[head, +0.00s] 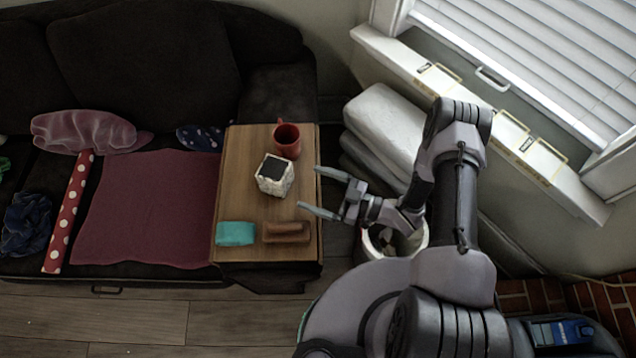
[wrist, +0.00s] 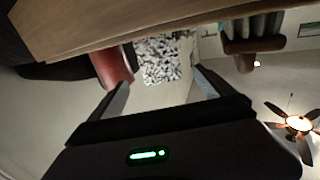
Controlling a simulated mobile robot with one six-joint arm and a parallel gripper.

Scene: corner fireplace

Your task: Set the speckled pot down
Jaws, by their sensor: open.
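The speckled pot (head: 274,175) is a small white, black-flecked, square pot with a dark top. It stands upright on a wooden board (head: 236,170) at the sofa's right end. My gripper (head: 317,190) is open and empty, to the right of the pot and apart from it, at the board's right edge. In the wrist view the pot (wrist: 159,61) shows ahead, between the lines of the two open fingers (wrist: 160,88), with a gap between.
A red mug (head: 287,141) stands behind the pot. A teal block (head: 235,234) and a brown wooden piece (head: 286,232) lie in front of it. A maroon cloth (head: 145,208) covers the seat at left. Folded cushions (head: 385,125) and a white bin (head: 420,240) are near my arm.

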